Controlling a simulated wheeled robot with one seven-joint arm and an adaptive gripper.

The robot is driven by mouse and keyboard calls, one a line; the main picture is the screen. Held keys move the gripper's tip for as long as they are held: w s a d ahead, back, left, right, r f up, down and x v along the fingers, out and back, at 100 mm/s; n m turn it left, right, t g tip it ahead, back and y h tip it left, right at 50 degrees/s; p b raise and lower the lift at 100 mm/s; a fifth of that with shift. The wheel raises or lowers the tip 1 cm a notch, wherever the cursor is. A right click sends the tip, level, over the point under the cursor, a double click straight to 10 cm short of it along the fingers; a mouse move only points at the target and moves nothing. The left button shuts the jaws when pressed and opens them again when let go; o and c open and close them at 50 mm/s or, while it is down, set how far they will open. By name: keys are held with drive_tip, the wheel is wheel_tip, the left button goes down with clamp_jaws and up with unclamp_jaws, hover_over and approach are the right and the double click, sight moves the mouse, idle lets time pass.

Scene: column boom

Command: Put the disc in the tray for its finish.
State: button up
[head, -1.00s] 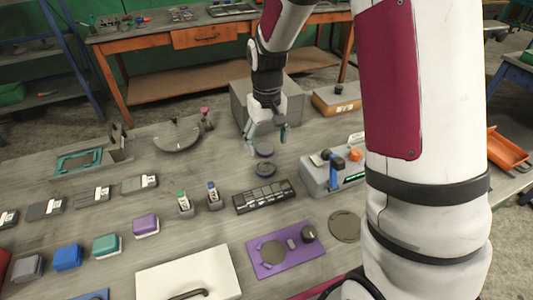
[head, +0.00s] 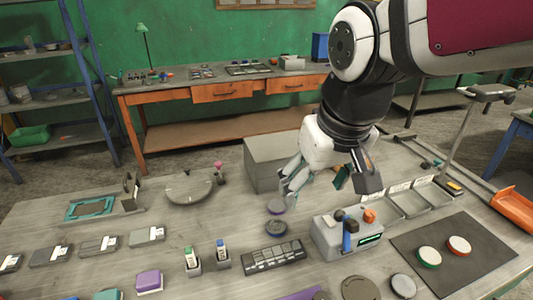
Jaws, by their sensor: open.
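I cannot tell which is the task's disc. Shallow grey trays (head: 408,200) with white labels stand in a row right of the box; the label writing is too small to read.
The control box (head: 347,233) with a blue lever and orange knob stands in front of my gripper. A large grey block (head: 262,163) is behind it. A dark mat (head: 485,268) holds a green-rimmed disc (head: 429,257) and a red-rimmed disc (head: 459,246).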

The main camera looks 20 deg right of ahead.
drive_tip(key=shift+t, duration=0.5)
drive_tip(key=s, duration=0.4)
drive_tip(key=s+r, duration=0.1)
drive_tip(key=shift+s+a, duration=0.1)
drive_tip(key=shift+s, duration=0.75)
drive_tip(key=shift+c, duration=1.2)
drive_tip(key=n+g+p, duration=0.1)
drive_tip(key=n+g, duration=0.4)
drive_tip(key=n, duration=1.1)
hover_over(276, 225)
wheel_tip(276, 225, down, 17)
drive_tip(key=f, duration=0.8)
drive_tip(key=shift+s+a, duration=0.1)
drive_tip(key=shift+s, duration=0.1)
drive_tip(key=shift+w+f+p, duration=0.15)
drive_tip(key=shift+f+p, duration=0.35)
drive_tip(key=shift+f, duration=2.45)
drive_tip(key=c, duration=1.4)
